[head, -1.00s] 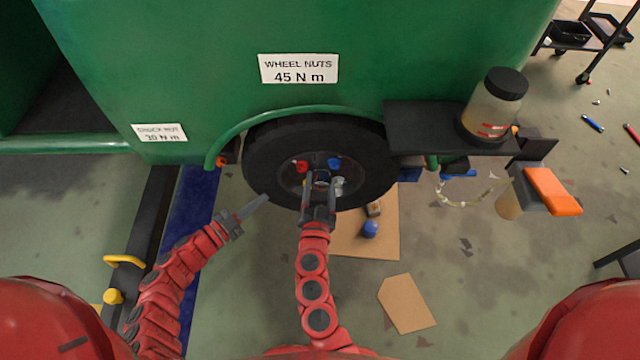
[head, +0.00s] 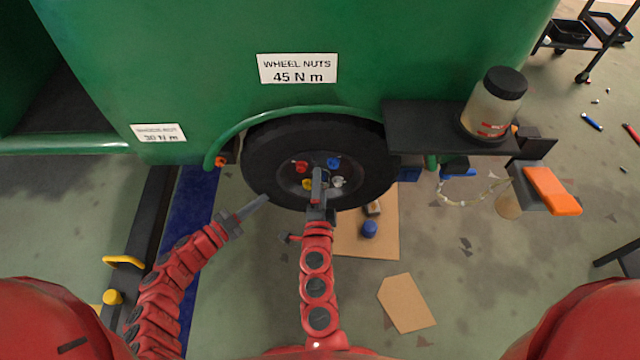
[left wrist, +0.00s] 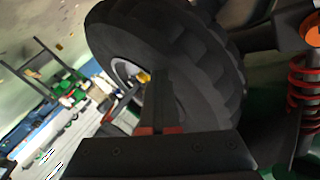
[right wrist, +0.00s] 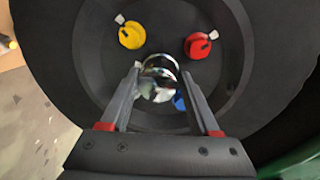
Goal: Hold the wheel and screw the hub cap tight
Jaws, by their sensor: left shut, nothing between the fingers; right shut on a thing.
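The black wheel (head: 262,160) sits under the green body. It also fills much of the left wrist view (left wrist: 200,60). My right gripper (head: 317,175) is at the wheel's centre. In the right wrist view its two fingers (right wrist: 163,80) are shut on a shiny chrome hub cap (right wrist: 160,92). In the head view the fingers appear edge-on and hide most of the cap. My left gripper (head: 264,199) is shut and empty at the wheel's lower left edge. In the left wrist view its fingers (left wrist: 160,78) overlap the tyre; I cannot tell whether they touch it.
Red (head: 300,167), blue (head: 333,163), yellow (head: 307,184) and silver nuts (head: 338,182) surround the hub. A black shelf (head: 430,130) with a jar (head: 494,100) juts out to the right. Cardboard (head: 385,235) with a blue item (head: 369,228) lies below the wheel.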

